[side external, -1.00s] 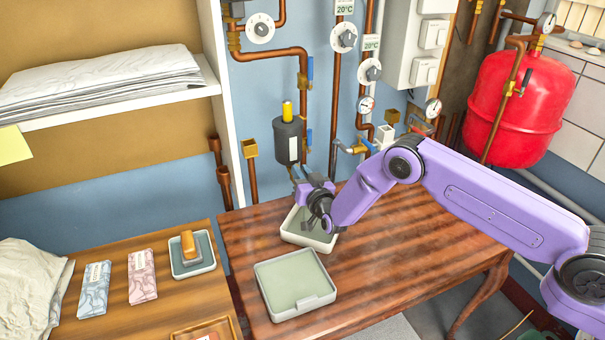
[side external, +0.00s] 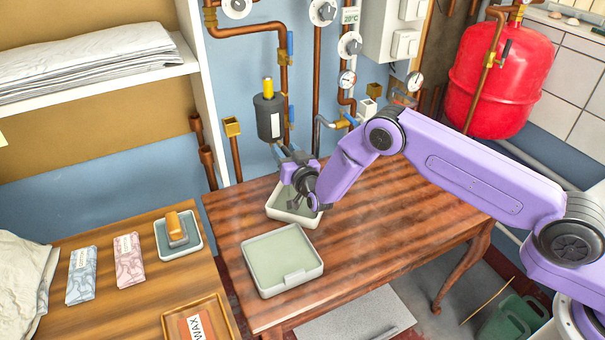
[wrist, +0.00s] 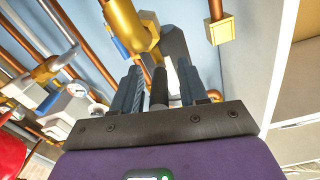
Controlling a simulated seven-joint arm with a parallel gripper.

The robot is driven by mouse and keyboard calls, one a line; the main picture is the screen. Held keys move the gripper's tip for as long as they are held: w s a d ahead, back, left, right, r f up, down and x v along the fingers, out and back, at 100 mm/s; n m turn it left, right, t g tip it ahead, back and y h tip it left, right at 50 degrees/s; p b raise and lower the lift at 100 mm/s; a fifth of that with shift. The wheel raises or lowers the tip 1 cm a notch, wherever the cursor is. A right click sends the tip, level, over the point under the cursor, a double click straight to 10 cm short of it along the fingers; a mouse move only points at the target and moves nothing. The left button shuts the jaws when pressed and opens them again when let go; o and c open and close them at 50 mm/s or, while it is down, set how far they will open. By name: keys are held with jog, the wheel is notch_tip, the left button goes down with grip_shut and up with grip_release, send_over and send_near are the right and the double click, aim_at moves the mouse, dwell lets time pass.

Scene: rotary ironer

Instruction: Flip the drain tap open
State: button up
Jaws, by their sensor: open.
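A dark grey canister (side external: 269,118) with a yellow top stands against the blue wall above the table. My gripper (side external: 281,151) is just below it, its fingers pointing up toward its underside. In the wrist view my gripper (wrist: 158,78) is open, with a dark rod-like part (wrist: 158,92) showing between its fingers; I cannot tell if anything touches it. A brass-coloured fitting (wrist: 128,25) with a small blue part lies just beyond the fingertips. I cannot make out for certain which part is the drain tap. A pale tray (side external: 277,217) stands on the table under my gripper.
A second pale tray with a grey-green inside (side external: 283,258) stands nearer on the wooden table (side external: 375,225). Copper pipes, gauges and a blue-handled valve (side external: 351,119) crowd the wall to the right. A red tank (side external: 503,80) hangs farther right. The table's right part is clear.

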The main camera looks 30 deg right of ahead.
jog(key=s, duration=1.6)
jog(key=shift+s, duration=0.3)
jog(key=shift+w+a, duration=0.1)
jog(key=shift+a, duration=0.05)
jog(key=s+a+r+n+g+y, duration=0.1)
jog(key=a+r+n+g+y, duration=0.25)
jog(key=a+g, duration=0.2)
jog(key=s+d+r+n+g+y, duration=0.1)
jog(key=s+r+n+g, duration=0.15)
jog(key=s, duration=0.35)
jog(key=s+d+r+n+g+y, duration=0.1)
jog(key=s+r+n+g+y, duration=0.2)
jog(key=s, duration=0.4)
jog(key=s+d+r+n+g+h, duration=0.3)
jog(key=s+d, duration=0.8)
jog(key=s+d+r+n+g+h, duration=0.3)
jog(key=s+d, duration=0.8)
jog(key=shift+s+d+r+g+h, duration=0.2)
jog(key=shift+d+g+h, duration=0.1)
jog(key=shift+g+h, duration=0.1)
